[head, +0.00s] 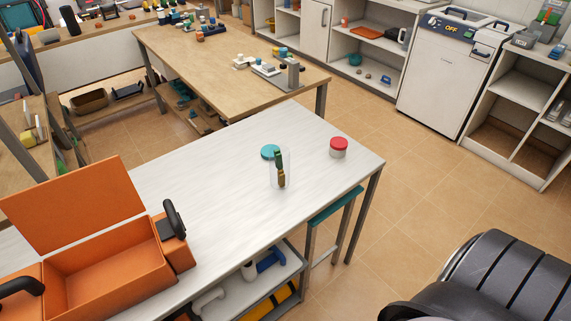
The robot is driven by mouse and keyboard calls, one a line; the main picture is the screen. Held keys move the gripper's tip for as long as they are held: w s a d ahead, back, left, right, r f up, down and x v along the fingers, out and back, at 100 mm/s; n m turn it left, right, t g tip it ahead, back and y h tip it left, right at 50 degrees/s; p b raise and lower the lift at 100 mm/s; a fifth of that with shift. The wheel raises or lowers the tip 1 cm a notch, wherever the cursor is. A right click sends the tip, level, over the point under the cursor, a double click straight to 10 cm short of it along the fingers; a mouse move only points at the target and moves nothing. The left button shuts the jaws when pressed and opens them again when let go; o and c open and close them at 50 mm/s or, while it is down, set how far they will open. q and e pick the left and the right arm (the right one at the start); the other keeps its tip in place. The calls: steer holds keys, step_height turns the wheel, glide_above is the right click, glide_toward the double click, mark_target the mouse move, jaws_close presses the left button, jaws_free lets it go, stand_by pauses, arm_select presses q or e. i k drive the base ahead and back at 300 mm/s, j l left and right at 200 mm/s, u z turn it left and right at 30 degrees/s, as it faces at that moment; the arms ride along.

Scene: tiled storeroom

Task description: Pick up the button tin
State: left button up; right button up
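A small round tin with a red lid and a pale body (338,148) stands upright near the far right corner of the white table (225,178). It is the likeliest button tin, but I see no label or buttons. To its left stands a clear upright container (287,168) with dark green and brown contents. A teal round piece (270,152) is just behind its left side; I cannot tell whether they touch. Neither of my grippers is in view.
An open orange box (108,265) with black handles covers the table's left end. Bare tabletop surrounds the tin. A teal-topped stool (335,204) stands by the table's right end. A wooden table (215,62) with small objects stands behind.

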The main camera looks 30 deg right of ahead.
mark_target(338, 145)
steer(key=z, duration=1.5)
